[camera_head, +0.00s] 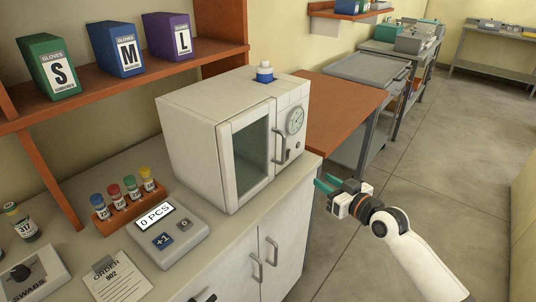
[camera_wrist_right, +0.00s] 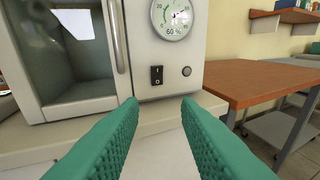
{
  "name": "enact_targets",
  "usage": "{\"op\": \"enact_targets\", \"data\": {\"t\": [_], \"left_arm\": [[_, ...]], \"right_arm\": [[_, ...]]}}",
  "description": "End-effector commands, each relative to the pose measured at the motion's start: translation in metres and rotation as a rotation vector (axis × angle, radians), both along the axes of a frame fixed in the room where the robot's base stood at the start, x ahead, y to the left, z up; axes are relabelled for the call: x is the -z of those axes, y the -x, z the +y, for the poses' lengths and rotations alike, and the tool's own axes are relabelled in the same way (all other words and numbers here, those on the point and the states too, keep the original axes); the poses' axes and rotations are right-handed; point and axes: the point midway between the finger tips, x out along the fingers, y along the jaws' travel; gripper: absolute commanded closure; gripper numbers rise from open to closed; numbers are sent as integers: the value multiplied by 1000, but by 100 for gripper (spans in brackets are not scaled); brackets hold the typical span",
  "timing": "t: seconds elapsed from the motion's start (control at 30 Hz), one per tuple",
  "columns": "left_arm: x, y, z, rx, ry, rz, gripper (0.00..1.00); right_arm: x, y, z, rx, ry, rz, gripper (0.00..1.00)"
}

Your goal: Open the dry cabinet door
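The dry cabinet (camera_head: 210,120) is a white box on the counter with a glass-windowed door (camera_head: 250,157) on its front; the door is shut. Its vertical bar handle (camera_head: 277,133) is on the door's right side, beside a panel with a round dial (camera_head: 295,120). My right gripper (camera_head: 325,184) is in front of and to the right of the cabinet, apart from it. In the right wrist view its green fingers (camera_wrist_right: 160,115) are spread with nothing between them, below the dial (camera_wrist_right: 172,18) and right of the handle (camera_wrist_right: 119,35). My left gripper is not in view.
The grey counter holds a counting device (camera_head: 165,232), a rack of capped vials (camera_head: 130,204) and an order sheet (camera_head: 118,279). A blue-capped bottle (camera_head: 264,72) stands on the cabinet. A brown table (camera_head: 335,110) is beyond it. The floor at right is clear.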

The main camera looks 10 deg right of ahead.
Motion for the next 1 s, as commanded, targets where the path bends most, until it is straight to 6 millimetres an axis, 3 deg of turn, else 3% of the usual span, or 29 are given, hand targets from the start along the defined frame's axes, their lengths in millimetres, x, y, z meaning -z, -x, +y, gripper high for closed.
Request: {"op": "enact_targets", "data": {"t": [0.03,0.1,0.23,0.37,0.8,1.0], "left_arm": [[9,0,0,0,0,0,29],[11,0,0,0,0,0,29],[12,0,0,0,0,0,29],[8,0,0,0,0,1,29],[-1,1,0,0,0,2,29],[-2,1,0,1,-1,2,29]], "right_arm": [[-26,4,10,-42,-2,-54,70],[-53,9,20,-83,-7,-101,70],[-76,14,30,-118,-13,-137,70],[-79,4,36,-121,-17,-140,70],[-78,-70,74,-120,-16,-138,70],[-77,-88,82,-119,-15,-138,70]]}}
